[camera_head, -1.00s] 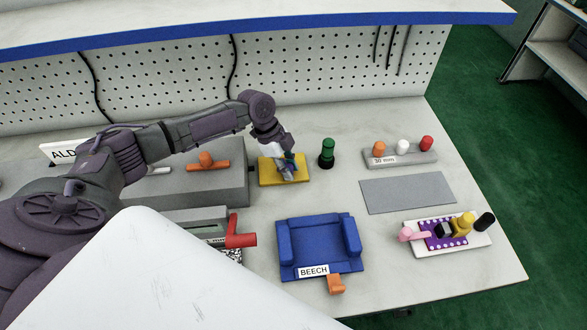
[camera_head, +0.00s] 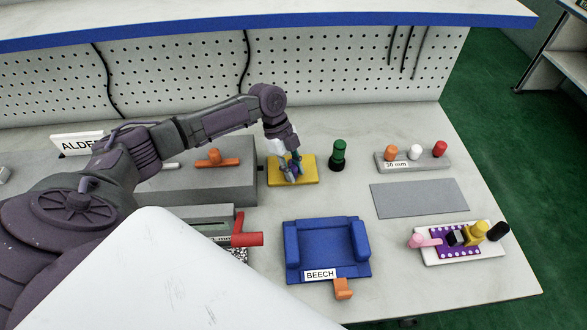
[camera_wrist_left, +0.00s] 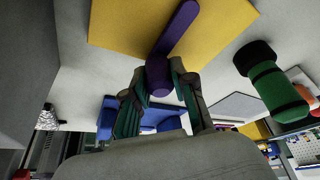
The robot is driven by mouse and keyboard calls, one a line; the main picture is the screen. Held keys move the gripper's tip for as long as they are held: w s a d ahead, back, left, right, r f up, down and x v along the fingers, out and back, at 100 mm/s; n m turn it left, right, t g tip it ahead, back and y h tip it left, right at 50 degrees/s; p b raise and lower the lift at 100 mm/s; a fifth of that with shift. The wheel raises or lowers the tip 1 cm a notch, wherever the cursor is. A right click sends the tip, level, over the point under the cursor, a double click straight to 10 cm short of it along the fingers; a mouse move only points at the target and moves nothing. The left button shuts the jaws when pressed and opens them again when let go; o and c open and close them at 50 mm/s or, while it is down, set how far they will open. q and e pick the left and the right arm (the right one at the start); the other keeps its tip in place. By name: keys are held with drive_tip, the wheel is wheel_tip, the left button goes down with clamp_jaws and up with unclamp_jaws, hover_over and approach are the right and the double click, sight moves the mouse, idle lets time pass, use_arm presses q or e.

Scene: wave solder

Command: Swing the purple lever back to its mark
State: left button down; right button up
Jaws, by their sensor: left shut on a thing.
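The purple lever shows in the left wrist view (camera_wrist_left: 178,32) as a flat arm ending in a round purple knob (camera_wrist_left: 158,75). It lies over a yellow plate (camera_head: 306,178), also large at the top of the left wrist view (camera_wrist_left: 118,25). My left gripper (camera_head: 292,178) is over this plate in the head view, its fingers on both sides of the knob in the wrist view (camera_wrist_left: 160,88), shut on it. In the head view the gripper hides most of the lever. I see no clear mark on the plate. My right gripper is not in view.
A dark green knobbed post (camera_head: 338,155) stands just right of the yellow plate. A grey box with an orange handle (camera_head: 216,158) is to the left. A blue cradle labelled BEECH (camera_head: 328,248) sits in front. A grey mat (camera_head: 420,198) lies to the right.

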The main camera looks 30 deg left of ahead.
use_arm(q)
drive_tip(key=c, duration=0.9)
unclamp_jaws()
drive_tip(key=shift+c, duration=0.2)
drive_tip(key=v, duration=1.2)
drive_tip(key=shift+s+d, duration=0.1)
